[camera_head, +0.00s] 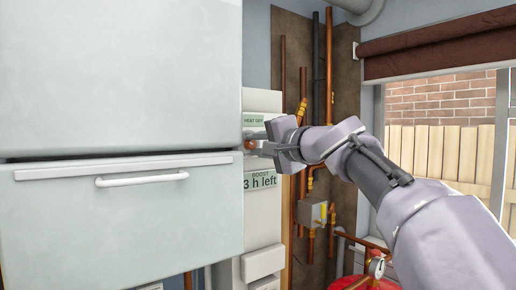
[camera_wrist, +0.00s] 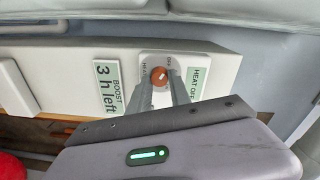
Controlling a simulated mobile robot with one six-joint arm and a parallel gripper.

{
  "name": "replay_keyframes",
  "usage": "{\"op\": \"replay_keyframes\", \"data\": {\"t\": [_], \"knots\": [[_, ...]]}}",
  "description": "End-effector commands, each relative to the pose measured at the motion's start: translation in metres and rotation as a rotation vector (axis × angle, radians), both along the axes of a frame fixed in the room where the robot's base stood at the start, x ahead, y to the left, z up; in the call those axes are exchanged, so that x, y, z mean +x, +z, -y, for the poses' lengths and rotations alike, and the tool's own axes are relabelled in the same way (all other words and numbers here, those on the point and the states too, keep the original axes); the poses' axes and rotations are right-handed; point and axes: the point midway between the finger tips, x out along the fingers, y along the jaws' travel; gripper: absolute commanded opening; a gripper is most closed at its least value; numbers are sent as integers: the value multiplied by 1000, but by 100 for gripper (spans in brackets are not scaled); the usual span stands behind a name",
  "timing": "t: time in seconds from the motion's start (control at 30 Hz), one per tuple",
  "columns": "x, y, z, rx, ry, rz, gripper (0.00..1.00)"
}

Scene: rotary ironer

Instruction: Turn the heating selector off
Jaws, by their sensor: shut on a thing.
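The heating selector is a round orange-brown knob (camera_wrist: 159,76) with a pale pointer mark, on a white panel. It also shows at the edge of the white unit in the head view (camera_head: 250,145). My gripper (camera_head: 256,143) reaches it from the right. In the wrist view my gripper (camera_wrist: 162,84) has one finger on each side of the knob and is shut on it. A green sign (camera_wrist: 199,84) beside the knob reads HEAT OFF. Another sign (camera_wrist: 108,87) reads BOOST 3 h left. The small lettering around the knob is partly hidden by the fingers.
A large pale cabinet front (camera_head: 120,75) with a white handle (camera_head: 142,180) stands close at left. Copper pipes (camera_head: 329,70) and a grey valve box (camera_head: 312,213) are behind my gripper. A red vessel (camera_head: 372,283) is at lower right, below a window.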

Motion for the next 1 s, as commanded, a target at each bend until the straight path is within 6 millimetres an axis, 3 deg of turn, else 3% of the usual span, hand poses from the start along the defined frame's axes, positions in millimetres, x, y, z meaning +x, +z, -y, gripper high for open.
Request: {"op": "replay_keyframes", "data": {"t": [0.43,0.47,0.53,1.0], "knots": [[-1,3,0,-5,-1,10,0],[-1,3,0,-6,-1,9,30],[-1,3,0,-5,0,9,44],[-2,1,1,-6,0,6,46]]}}
